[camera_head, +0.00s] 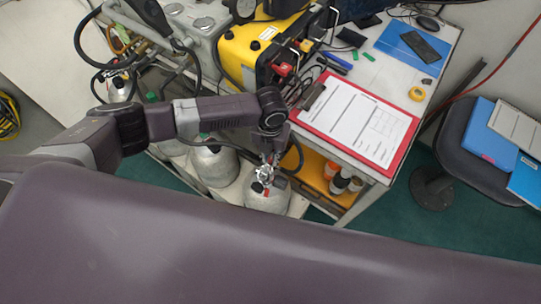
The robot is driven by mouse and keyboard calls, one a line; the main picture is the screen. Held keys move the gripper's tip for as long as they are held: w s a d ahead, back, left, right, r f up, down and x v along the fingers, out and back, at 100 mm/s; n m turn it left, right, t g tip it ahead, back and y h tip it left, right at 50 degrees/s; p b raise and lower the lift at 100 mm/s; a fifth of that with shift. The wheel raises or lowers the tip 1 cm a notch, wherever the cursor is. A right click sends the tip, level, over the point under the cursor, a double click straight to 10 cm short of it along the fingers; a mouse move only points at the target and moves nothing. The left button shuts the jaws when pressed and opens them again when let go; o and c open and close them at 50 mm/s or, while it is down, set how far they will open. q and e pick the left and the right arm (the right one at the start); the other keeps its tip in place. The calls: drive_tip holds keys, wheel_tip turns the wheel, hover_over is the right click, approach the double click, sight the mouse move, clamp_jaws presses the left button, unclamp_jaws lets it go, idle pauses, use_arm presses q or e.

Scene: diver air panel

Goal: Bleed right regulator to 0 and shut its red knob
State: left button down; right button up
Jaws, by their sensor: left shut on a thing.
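My left gripper (266,174) reaches down over the top of a grey gas cylinder (266,203) below the table's left side. It is shut on a small metal fitting at the cylinder's top; my fingers hide most of it, so I cannot tell which part it is. A small red patch shows just under the fingers. A yellow panel case (240,52) stands at the upper middle, with a red part (283,70) on its near right side. No gauge reading is legible. My right gripper is out of view.
A red clipboard (327,137) with papers lies on the white table. A blue folder (392,42) and a tape roll (416,93) lie behind it. Another cylinder (214,166) stands to the left. Hoses hang around the case. A dark chair (452,140) is at right.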

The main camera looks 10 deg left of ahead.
sight(271, 159)
use_arm(q)
drive_tip(key=c, duration=1.9)
unclamp_jaws()
drive_tip(key=shift+r, duration=0.1)
wheel_tip(271, 159, up, 12)
drive_tip(key=shift+f, duration=0.1)
